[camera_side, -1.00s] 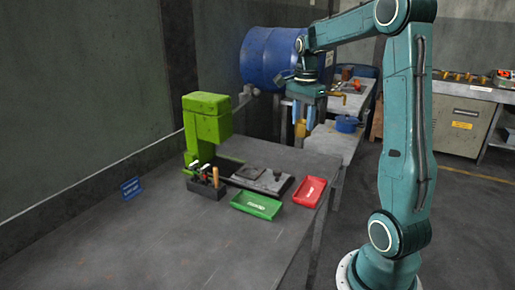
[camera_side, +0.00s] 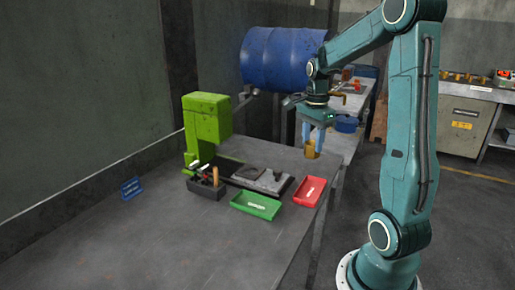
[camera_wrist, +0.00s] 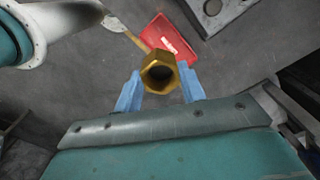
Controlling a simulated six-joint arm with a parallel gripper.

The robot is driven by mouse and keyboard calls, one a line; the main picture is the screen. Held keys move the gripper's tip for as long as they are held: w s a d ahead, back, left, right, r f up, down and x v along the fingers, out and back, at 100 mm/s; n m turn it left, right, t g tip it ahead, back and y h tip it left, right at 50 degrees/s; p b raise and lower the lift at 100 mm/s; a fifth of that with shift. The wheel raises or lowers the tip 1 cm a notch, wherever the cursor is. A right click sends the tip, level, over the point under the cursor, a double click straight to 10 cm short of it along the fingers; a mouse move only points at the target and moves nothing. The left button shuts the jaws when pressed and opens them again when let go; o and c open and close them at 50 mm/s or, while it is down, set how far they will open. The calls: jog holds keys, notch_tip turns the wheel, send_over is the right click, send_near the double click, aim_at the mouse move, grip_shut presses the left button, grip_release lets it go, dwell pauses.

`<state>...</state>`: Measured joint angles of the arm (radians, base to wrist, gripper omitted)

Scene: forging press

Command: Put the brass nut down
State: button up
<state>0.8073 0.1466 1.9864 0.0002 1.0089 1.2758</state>
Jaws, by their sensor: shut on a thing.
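The brass nut (camera_wrist: 160,72) is a gold hexagonal piece with a dark round hole, held between the two blue fingers of my gripper (camera_wrist: 160,92) in the wrist view. In the side view the nut (camera_side: 310,150) hangs at the lower end of my gripper (camera_side: 316,142), by the far right edge of the grey table (camera_side: 190,245). My gripper is shut on the nut. From these views I cannot tell for sure whether the nut touches the tabletop.
A red tray (camera_side: 310,192) and a green tray (camera_side: 256,205) stand nearby on the table. A dark tool holder (camera_side: 206,189), a grey die plate (camera_side: 264,179) and a green press (camera_side: 207,125) stand to the left. The table's front is clear.

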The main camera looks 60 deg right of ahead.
aim_at(311, 149)
notch_tip(311, 149, down, 15)
jog(key=shift+f, duration=0.2)
dwell(0.7)
jog(key=o, duration=1.3)
jog(key=shift+f, duration=0.15)
notch_tip(311, 149, up, 12)
jog(key=shift+r, duration=0.2)
dwell(0.4)
